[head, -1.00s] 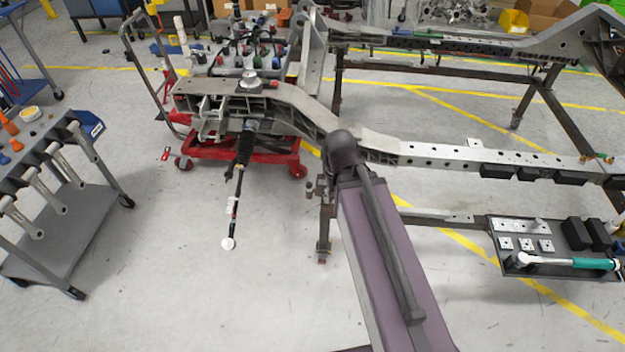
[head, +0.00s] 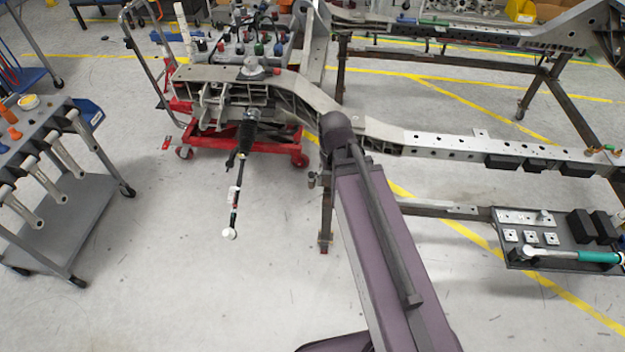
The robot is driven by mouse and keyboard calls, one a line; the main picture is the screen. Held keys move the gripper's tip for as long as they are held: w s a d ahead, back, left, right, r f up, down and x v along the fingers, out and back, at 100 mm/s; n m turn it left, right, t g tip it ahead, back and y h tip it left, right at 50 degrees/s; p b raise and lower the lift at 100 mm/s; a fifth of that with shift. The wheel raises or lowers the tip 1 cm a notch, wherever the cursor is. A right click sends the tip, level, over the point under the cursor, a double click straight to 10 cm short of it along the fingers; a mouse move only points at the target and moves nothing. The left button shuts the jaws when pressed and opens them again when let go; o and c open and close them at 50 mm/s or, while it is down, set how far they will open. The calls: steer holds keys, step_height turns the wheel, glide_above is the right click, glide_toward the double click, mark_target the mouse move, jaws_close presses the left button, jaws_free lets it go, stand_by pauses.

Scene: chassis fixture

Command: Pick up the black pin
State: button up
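I cannot single out a black pin with certainty in the head view. A dark rod with a thick black upper part (head: 248,142) and a white round end (head: 229,234) hangs down at a slant from the front of the grey chassis frame (head: 300,95). My purple arm (head: 385,245) rises from the bottom edge to a dark rounded joint (head: 338,128) in front of the chassis rail. My gripper is not visible; whatever lies beyond that joint is hidden.
A tray (head: 515,255) at the right holds black blocks (head: 592,228), small metal plates and a teal-handled wrench (head: 598,257). A grey cart (head: 60,235) with metal arms stands left. A red wheeled base (head: 285,148) sits under the chassis. Floor at lower left is clear.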

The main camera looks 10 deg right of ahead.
mark_target(311, 173)
steer(key=w+f+n+b, duration=0.2)
steer(key=w+f+b, duration=0.5)
steer(key=w, duration=0.6)
steer(key=w+f+n+b, duration=0.3)
steer(key=w+f+b, duration=0.5)
steer(key=w, duration=0.6)
steer(key=shift+a+f, duration=0.3)
steer(key=shift+f, duration=0.1)
steer(key=shift+s, duration=0.1)
step_height(311, 173, down, 9)
steer(key=b, duration=0.8)
steer(key=shift+r+b, duration=0.2)
steer(key=shift+b, duration=0.1)
steer(key=shift+f, duration=0.1)
steer(key=shift+f+b, duration=2.5)
steer(key=shift+b, duration=0.1)
jaws_close()
